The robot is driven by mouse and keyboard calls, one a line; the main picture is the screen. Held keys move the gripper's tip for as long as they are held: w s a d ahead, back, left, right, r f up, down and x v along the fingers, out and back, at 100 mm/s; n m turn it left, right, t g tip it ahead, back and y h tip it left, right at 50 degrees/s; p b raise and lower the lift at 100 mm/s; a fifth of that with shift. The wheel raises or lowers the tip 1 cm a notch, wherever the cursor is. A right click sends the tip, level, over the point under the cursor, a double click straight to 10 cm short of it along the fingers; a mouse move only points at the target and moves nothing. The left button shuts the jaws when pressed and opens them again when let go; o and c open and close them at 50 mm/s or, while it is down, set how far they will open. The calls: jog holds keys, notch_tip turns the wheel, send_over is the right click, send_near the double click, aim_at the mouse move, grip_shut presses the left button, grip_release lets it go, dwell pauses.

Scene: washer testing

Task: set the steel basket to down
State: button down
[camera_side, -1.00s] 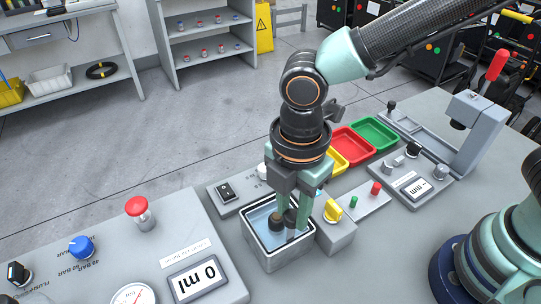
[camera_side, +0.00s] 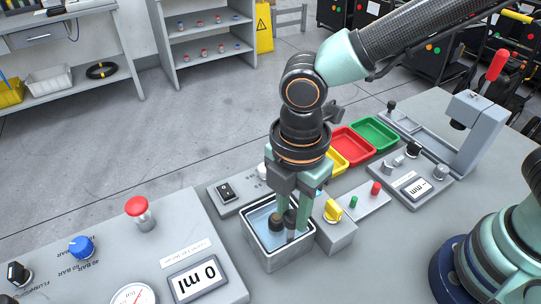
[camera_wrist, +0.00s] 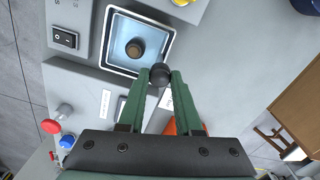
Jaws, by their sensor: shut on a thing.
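An open, square steel tank (camera_side: 279,262) holds bluish liquid. It also shows in the wrist view (camera_wrist: 104,52). My gripper (camera_side: 297,215) points down over its right part, with its fingers shut on a dark round knob. In the wrist view my gripper (camera_wrist: 160,78) holds this black knob (camera_wrist: 159,71) at the tank's edge. I take the knob for the steel basket's handle. The basket itself cannot be made out clearly. A separate brownish round piece (camera_side: 275,221) stands inside the tank, left of my fingers; it also shows in the wrist view (camera_wrist: 135,48).
A block with a yellow knob (camera_side: 333,211) stands close to the right of the tank. A panel with a black switch (camera_side: 226,191) is behind it. A panel with a display (camera_side: 194,282) and red button (camera_side: 137,207) lies left. Colored trays (camera_side: 353,143) stand behind right.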

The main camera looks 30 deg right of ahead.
jog(key=shift+f, duration=1.8)
jog(key=c, duration=0.6)
grip_release()
notch_tip(320, 180, up, 12)
jog(key=shift+r, duration=0.1)
